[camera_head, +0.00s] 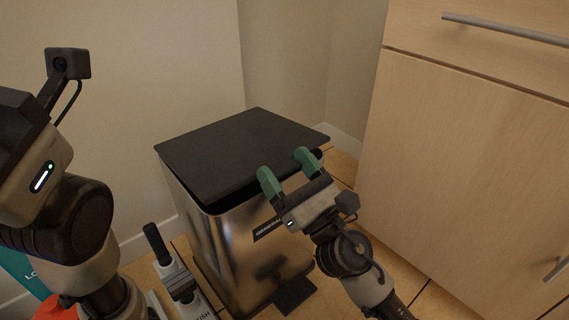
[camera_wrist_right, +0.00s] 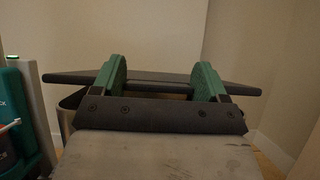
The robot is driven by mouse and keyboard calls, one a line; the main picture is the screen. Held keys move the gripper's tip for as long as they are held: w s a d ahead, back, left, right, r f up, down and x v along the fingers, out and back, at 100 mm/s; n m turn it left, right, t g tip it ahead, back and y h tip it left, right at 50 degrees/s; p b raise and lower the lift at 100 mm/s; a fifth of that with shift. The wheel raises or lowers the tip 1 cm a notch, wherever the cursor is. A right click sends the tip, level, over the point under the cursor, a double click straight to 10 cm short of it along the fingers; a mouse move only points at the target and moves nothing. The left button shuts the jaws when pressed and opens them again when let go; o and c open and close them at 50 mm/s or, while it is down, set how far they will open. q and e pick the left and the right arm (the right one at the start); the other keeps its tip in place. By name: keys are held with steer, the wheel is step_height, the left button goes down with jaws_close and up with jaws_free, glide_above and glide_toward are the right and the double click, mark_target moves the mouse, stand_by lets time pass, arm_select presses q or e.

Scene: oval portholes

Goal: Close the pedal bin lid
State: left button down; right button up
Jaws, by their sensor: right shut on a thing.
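The pedal bin (camera_head: 225,244) is a shiny metal box with a black flat lid (camera_head: 240,150), standing near the wall corner. The lid lies almost level over the bin, with a narrow dark gap under its front edge. My right gripper (camera_head: 288,170) is at the lid's front right edge, shut on the lid; its green fingertips stand apart. In the right wrist view the lid (camera_wrist_right: 155,77) shows edge-on behind the fingers, a little above the bin rim (camera_wrist_right: 68,104). The exact contact is hard to see. My left arm comes in at the left; its gripper is out of view.
A wooden cabinet (camera_head: 455,150) with metal handles stands close on the right. The black pedal (camera_head: 295,294) is at the bin's front foot. A grey and black item (camera_head: 172,265) and a teal package (camera_head: 20,272) stand at the left. Walls close in behind.

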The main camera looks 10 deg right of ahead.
steer(key=shift+f, duration=0.6)
steer(key=o, duration=1.3)
steer(key=shift+r, duration=0.1)
steer(key=shift+s, duration=0.1)
steer(key=b+v, duration=0.5)
steer(key=v, duration=0.6)
